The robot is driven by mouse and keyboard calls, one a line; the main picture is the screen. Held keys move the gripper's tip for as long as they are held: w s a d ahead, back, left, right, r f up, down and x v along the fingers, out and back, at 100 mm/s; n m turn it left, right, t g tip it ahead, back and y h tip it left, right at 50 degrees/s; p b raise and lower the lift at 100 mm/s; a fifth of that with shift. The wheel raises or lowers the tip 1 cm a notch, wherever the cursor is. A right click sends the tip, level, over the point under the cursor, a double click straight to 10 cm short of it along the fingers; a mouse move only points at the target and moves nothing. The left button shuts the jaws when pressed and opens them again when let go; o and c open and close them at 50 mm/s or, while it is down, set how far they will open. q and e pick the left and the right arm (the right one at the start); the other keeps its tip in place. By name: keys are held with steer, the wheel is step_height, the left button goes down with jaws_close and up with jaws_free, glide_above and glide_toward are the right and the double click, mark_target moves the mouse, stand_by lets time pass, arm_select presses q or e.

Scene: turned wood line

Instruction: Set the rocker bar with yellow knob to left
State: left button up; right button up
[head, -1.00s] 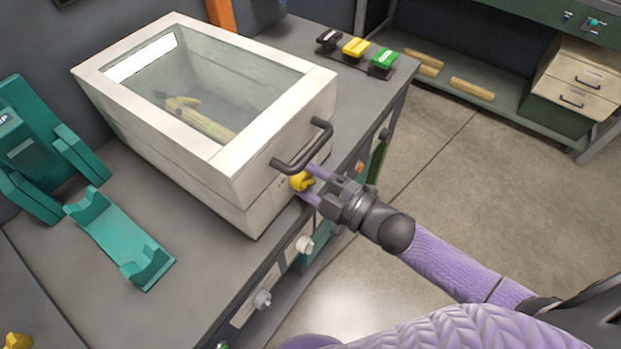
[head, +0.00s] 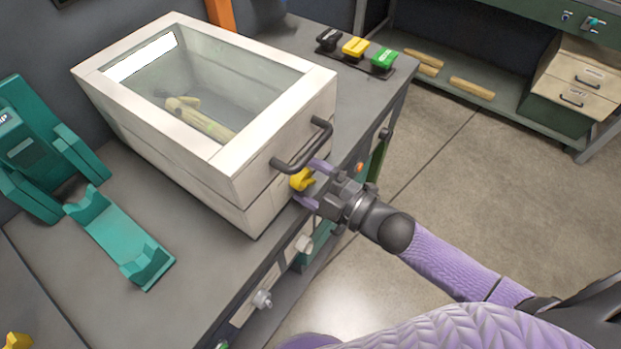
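The yellow knob (head: 302,179) sits on the front face of the white glass-topped box (head: 211,178), below its dark handle. The knob's pointed end is toward the right. My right gripper (head: 311,184) is at the knob, its two purple fingers spread apart, one above and one below it. A gap shows between the fingers and the knob, so it is not gripped. My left gripper is not in view.
The dark bar handle (head: 303,147) juts out just above my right gripper. Pale knobs (head: 304,244) are on the bench front below. A teal cradle (head: 120,240) stands left of the box. Black, yellow and green switches (head: 355,47) are at the back.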

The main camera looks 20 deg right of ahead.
steer(key=shift+s+d, duration=0.1)
steer(key=p+v, duration=0.1)
steer(key=v, duration=0.8)
steer(key=shift+s+d, duration=0.25)
steer(key=s+d+f+m+g+h, duration=0.25)
steer(key=f+m+h, duration=0.2)
steer(key=f, duration=0.45)
steer(key=s+d+f+m+g+h, duration=0.1)
steer(key=s+d+f+m+h, duration=0.25)
steer(key=f, duration=0.55)
steer(key=s+a+f+m+g+h, duration=0.1)
steer(key=s+f+m+g, duration=0.3)
steer(key=s, duration=0.6)
steer(key=s+a+f+m+g+h, duration=0.2)
steer(key=s+f+m+g, duration=0.3)
steer(key=s+f, duration=0.4)
steer(key=shift+s+a+f+m+g, duration=0.15)
steer(key=shift+s+a+m+g, duration=0.15)
steer(key=shift+s+a+g, duration=0.4)
